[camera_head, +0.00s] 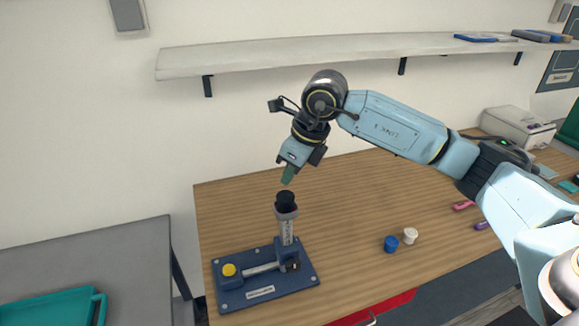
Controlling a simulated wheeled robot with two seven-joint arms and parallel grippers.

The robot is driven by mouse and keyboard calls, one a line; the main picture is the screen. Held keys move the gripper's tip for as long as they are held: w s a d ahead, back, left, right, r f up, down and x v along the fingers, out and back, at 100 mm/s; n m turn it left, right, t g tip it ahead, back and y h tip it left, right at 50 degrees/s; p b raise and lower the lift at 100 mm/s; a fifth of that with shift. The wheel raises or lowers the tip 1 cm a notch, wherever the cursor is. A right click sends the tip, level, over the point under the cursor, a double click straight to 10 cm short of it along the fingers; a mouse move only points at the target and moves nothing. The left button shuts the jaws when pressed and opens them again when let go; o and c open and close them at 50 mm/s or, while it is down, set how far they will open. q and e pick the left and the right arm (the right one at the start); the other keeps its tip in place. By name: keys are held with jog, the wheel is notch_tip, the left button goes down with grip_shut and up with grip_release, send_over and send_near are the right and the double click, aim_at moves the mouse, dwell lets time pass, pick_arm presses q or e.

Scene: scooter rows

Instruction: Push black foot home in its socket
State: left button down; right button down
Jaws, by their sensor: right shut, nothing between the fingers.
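The black foot (286,198) sits at the top of an upright grey tube (286,226). The tube stands on a blue fixture (266,278) on the wooden table. I cannot tell how deep the foot sits in its socket. My right gripper (288,176) points down just above the black foot, with its fingertips close together and empty. A small gap seems to show between the fingertips and the foot. My left gripper is not in view.
A blue cap (391,244) and a white cap (411,235) stand on the table to the right. The fixture has a yellow knob (229,270). A shelf (300,52) runs along the wall above. A teal tray (55,309) lies on a grey table at left.

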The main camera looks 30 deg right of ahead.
aim_at(286, 196)
jog(key=shift+f, duration=0.5)
jog(key=shift+f, duration=0.15)
jog(key=shift+f+b, duration=0.35)
jog(key=shift+b, duration=0.2)
jog(key=shift+f+b, duration=1.05)
jog(key=shift+f, duration=0.1)
jog(key=shift+r+p, duration=2.2)
jog(key=shift+r, duration=1.4)
jog(key=shift+a+f, duration=0.1)
jog(key=shift+a, duration=0.05)
